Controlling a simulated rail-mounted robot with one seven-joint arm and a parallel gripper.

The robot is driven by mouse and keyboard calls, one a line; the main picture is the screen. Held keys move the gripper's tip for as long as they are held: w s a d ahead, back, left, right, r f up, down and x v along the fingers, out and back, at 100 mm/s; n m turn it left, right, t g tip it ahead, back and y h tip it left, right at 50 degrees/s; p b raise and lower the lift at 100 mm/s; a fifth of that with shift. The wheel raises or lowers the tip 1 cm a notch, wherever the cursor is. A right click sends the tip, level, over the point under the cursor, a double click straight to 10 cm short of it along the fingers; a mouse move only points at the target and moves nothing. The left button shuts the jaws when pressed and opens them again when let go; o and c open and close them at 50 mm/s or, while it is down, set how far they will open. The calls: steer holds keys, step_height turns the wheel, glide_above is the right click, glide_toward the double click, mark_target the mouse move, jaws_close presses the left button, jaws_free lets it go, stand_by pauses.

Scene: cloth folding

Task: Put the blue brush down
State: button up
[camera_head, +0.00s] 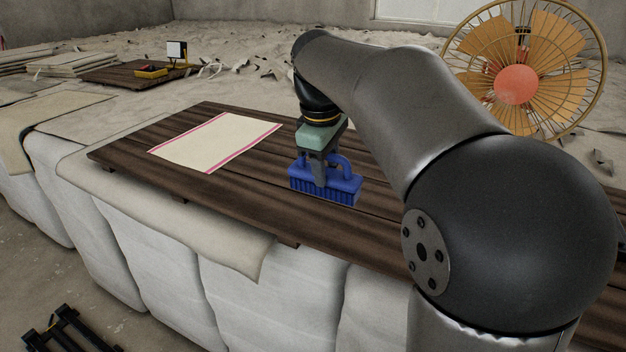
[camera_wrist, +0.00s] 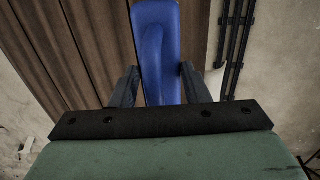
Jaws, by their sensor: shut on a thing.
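The blue brush (camera_head: 325,183) is a block with bristles below and a raised handle on top. My gripper (camera_head: 320,182) is shut on its handle from above. The brush is upright, at or just over the dark wooden board (camera_head: 240,192); I cannot tell if the bristles touch it. In the wrist view the blue brush (camera_wrist: 158,45) stretches away between the two fingers of my gripper (camera_wrist: 158,88). Its bristles are not visible there. A cream cloth with red edge stripes (camera_head: 215,142) lies flat on the board, left of the brush.
The board rests on pale wrapped bales (camera_head: 250,295) with a beige mat (camera_head: 215,235) under its front edge. An orange fan (camera_head: 515,85) stands behind at right. My arm hides the board's right part. Bare board shows between cloth and brush.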

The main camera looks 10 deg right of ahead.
steer(key=w+f, duration=0.2)
steer(key=f, duration=0.1)
steer(key=w+f+p, duration=0.1)
steer(key=w+f, duration=0.1)
steer(key=shift+a, duration=0.3)
steer(key=shift+w+f, duration=0.2)
steer(key=shift+f, duration=0.9)
steer(key=shift+f+p, duration=0.3)
steer(key=shift+f, duration=0.2)
steer(key=o, duration=0.9)
